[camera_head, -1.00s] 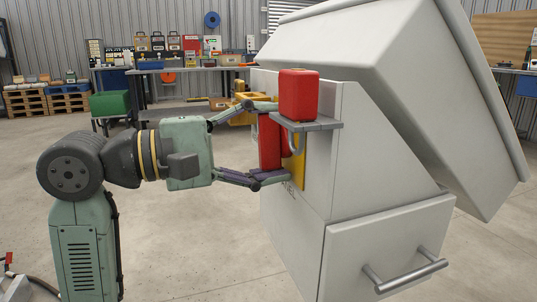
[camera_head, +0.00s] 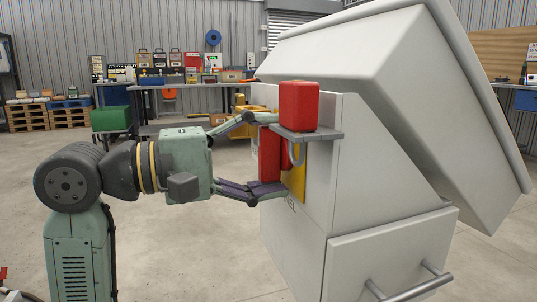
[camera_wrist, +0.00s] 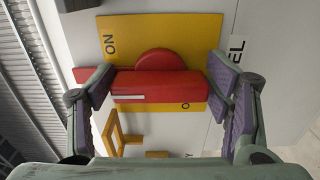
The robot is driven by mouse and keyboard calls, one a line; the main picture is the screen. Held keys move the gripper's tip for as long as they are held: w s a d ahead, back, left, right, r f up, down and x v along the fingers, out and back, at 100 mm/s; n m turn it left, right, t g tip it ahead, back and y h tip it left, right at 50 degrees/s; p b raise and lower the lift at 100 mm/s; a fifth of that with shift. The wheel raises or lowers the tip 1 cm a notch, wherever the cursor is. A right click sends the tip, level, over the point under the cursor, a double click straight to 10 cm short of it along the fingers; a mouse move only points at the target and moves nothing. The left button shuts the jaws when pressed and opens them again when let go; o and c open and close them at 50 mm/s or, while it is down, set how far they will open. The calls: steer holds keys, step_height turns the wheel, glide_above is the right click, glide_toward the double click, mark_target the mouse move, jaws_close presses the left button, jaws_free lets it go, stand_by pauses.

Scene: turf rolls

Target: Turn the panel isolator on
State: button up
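The panel isolator is a red handle (camera_wrist: 160,86) with a rounded red hub on a yellow plate (camera_wrist: 165,38). "ON" reads sideways at the plate's left; the other label is mostly hidden by the handle, only an "O" showing. A white mark lies near the handle's left end. In the head view the red handle (camera_head: 269,155) stands upright on the white cabinet's (camera_head: 345,140) side. My gripper (camera_head: 257,156) faces it, fingers spread apart, one near each end of the handle. In the wrist view the open gripper (camera_wrist: 160,85) straddles the handle; contact cannot be told.
A yellow bracket (camera_wrist: 118,135) shows below the handle in the wrist view. The cabinet's large lid is tilted up. Floor to the left is mostly clear.

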steer(key=shift+o, duration=1.3)
steer(key=v, duration=1.2)
